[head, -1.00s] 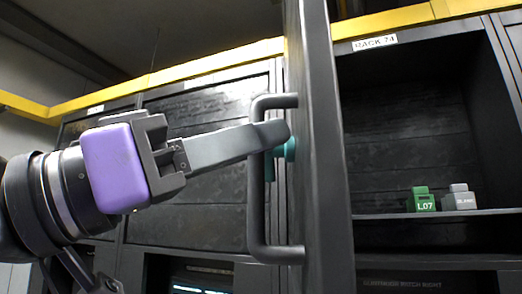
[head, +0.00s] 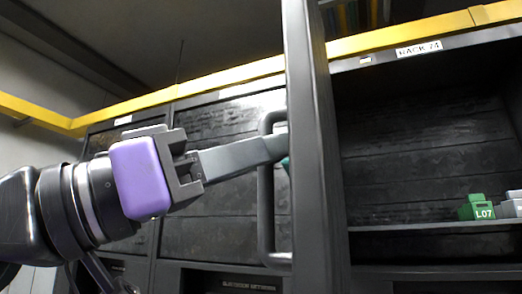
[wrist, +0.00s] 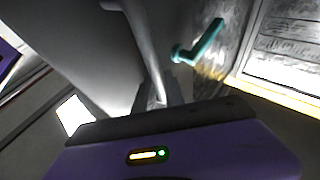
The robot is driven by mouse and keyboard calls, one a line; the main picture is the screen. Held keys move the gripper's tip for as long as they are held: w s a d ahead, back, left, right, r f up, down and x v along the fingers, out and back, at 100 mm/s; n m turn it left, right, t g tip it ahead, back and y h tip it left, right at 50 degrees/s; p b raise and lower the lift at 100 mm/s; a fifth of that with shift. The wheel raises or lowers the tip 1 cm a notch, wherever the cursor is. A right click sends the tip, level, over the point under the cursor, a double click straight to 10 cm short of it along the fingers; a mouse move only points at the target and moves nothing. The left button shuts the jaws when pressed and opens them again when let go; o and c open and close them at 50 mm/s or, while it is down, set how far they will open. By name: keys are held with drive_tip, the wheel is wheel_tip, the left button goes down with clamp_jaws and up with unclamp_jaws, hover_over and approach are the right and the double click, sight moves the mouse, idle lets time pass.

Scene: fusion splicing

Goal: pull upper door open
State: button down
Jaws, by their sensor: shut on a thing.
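The upper door (head: 312,150) of the rack is a dark panel standing open, seen nearly edge-on in the head view. Its grey bar handle (head: 265,215) is on the door's left face. My gripper (head: 275,147) reaches in from the left and is shut on the handle. The wrist view shows the handle (wrist: 146,45) running down between the fingers (wrist: 165,92). A teal lever (wrist: 200,42) sits on the door beside the handle. The fingertips are partly hidden behind the handle and door edge in the head view.
The open compartment (head: 425,150) under the "RACK 74" label (head: 418,48) has a shelf with a green L07 block (head: 477,208) and a light grey block (head: 512,206). Closed dark panels (head: 220,125) stand to the left. A yellow rail (head: 230,75) runs along the top.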

drive_tip(key=shift+w, duration=0.15)
drive_tip(key=c, duration=1.4)
unclamp_jaws()
drive_tip(key=shift+d, duration=0.1)
drive_tip(key=b+v, duration=0.1)
drive_tip(key=v, duration=0.6)
drive_tip(key=shift+a+b, duration=0.35)
drive_tip(key=shift+a, duration=0.05)
drive_tip(key=shift+f, duration=0.1)
